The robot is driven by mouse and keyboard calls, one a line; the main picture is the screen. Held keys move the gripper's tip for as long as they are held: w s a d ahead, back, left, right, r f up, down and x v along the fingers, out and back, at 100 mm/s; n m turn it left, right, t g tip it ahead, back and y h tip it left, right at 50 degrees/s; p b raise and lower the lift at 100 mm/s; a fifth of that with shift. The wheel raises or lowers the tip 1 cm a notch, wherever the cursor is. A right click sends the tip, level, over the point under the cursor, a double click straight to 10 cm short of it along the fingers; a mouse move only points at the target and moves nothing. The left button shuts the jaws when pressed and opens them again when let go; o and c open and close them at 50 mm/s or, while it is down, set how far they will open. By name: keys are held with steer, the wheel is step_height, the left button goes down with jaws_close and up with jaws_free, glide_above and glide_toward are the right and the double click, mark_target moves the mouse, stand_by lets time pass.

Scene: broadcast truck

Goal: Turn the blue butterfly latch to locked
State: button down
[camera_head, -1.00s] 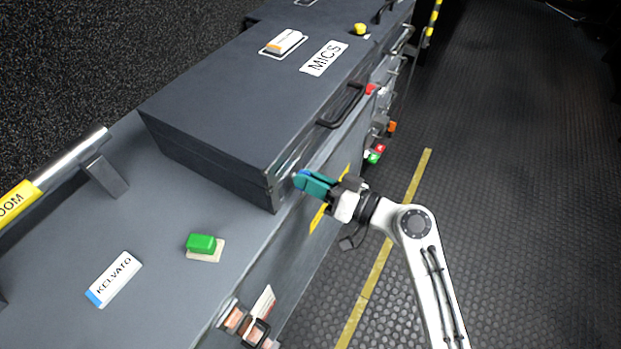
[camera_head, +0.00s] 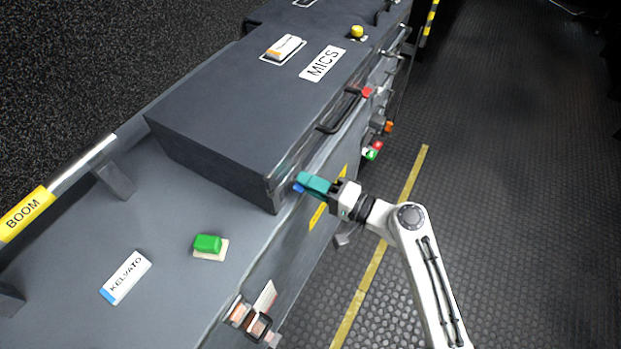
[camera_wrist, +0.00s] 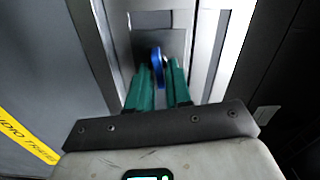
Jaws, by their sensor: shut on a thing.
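The blue butterfly latch (camera_wrist: 157,62) is on a metal plate on the front of the dark MICS case (camera_head: 250,100). In the wrist view its wing stands between the tips of my gripper's teal fingers (camera_wrist: 158,82). In the head view a small blue part of the latch (camera_head: 299,188) shows at the end of my gripper (camera_head: 306,184), near the case's front corner. My gripper is shut on the latch wing. The fingers hide part of the latch, and its exact turn angle is hard to tell.
The case has a black handle (camera_head: 340,110). A green button (camera_head: 207,244) and a KELVATO label (camera_head: 125,278) are on the counter (camera_head: 170,215). The floor at the right (camera_head: 500,200) is clear.

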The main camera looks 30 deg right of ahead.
steer(key=shift+d+m+p, duration=0.1)
steer(key=shift+m+p, duration=0.2)
steer(key=shift+m, duration=0.4)
steer(key=shift+f, duration=0.1)
steer(key=c, duration=1.2)
jaws_free()
steer(key=shift+c, duration=0.2)
steer(key=shift+s, duration=0.1)
steer(key=b+v, duration=0.1)
steer(key=v, duration=0.9)
steer(key=shift+s+d, duration=0.2)
steer(key=shift+s, duration=0.05)
steer(key=shift+a, duration=0.15)
